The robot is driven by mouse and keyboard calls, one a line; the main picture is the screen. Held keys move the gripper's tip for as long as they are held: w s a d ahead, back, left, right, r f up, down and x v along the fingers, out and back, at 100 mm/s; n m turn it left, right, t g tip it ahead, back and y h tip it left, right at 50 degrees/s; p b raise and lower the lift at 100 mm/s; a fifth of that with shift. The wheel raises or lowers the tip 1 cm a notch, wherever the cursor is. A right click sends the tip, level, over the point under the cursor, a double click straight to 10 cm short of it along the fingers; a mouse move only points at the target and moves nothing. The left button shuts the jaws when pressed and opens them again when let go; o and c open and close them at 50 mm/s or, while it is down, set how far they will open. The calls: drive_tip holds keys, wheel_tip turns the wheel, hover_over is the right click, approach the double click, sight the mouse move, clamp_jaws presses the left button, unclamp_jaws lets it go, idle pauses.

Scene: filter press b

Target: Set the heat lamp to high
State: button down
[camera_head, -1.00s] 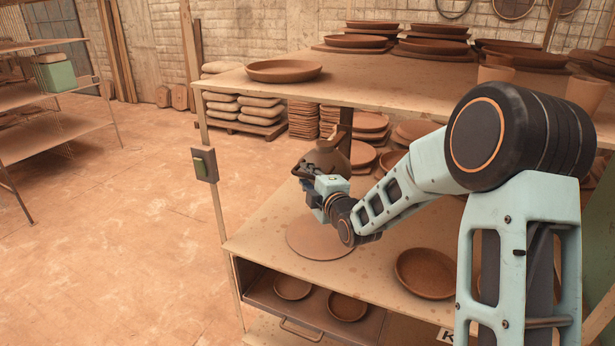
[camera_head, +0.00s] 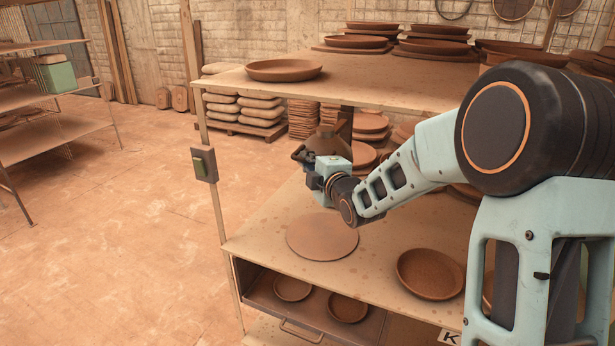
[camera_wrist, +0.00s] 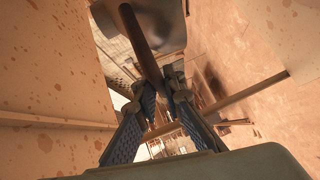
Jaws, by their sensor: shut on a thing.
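The heat lamp looks like a brown domed shade (camera_head: 328,141) beside a dark upright post (camera_head: 346,124), under the upper shelf in the head view. My gripper (camera_head: 302,156) is at the lamp's left front side. In the wrist view, a brown bar (camera_wrist: 143,42), apparently the lamp's handle, runs between the fingertips, and my gripper (camera_wrist: 163,84) is shut on it. The lamp hangs well above a round clay-coloured disc (camera_head: 322,236) on the lower shelf. My gripper and arm hide part of the lamp's lower side.
The upper shelf (camera_head: 390,92) is close above the lamp and carries a plate (camera_head: 284,70). A bowl (camera_head: 430,274) sits on the lower shelf. Stacked plates (camera_head: 370,123) stand behind the lamp.

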wheel_tip(320, 180, up, 12)
drive_tip(key=shift+f+p, duration=0.25)
drive_tip(key=shift+p, duration=0.1)
drive_tip(key=shift+w, duration=0.1)
drive_tip(key=c, duration=2)
unclamp_jaws()
drive_tip(key=shift+f, duration=0.2)
drive_tip(key=v, duration=0.7)
drive_tip(key=shift+s+d, duration=0.1)
drive_tip(key=shift+s, duration=0.25)
